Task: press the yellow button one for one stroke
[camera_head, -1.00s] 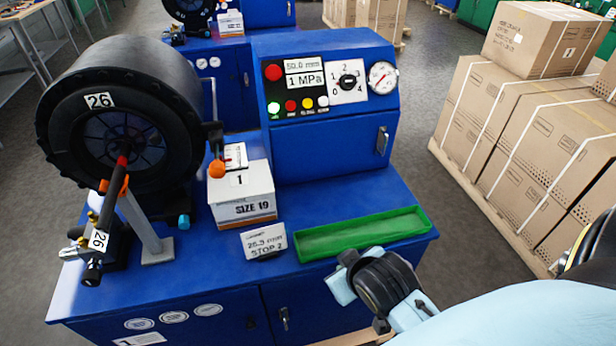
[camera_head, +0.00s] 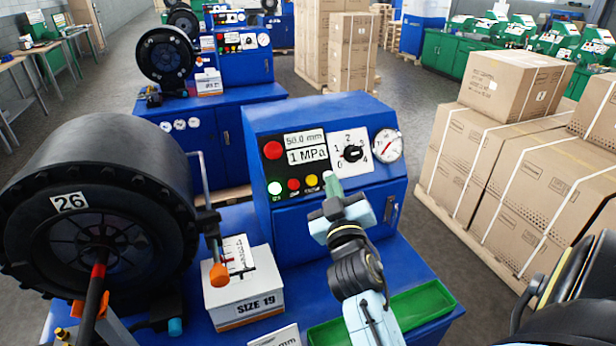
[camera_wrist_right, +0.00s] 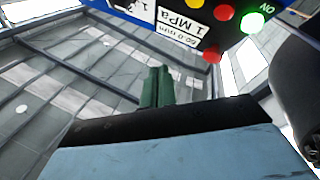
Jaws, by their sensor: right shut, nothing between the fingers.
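The yellow button (camera_head: 311,181) is small and round. It sits in a row low on the black panel of the blue cabinet, right of a small red button (camera_head: 293,184) and a lit green button (camera_head: 274,188). My right gripper (camera_head: 332,184) is shut and empty, its tips in front of the panel just right of the yellow button. I cannot tell if they touch the panel. The white button in that row is hidden behind the gripper. In the right wrist view the shut fingers (camera_wrist_right: 157,86) point up toward the panel's edge. My left gripper is out of view.
A large red button (camera_head: 273,150) is above the row, and a selector knob (camera_head: 352,154) and gauge (camera_head: 388,146) are to the right. The black drum (camera_head: 60,205), orange-tipped lever (camera_head: 219,274) and SIZE 19 box (camera_head: 243,306) stand left. A green tray (camera_head: 420,302) lies below my arm.

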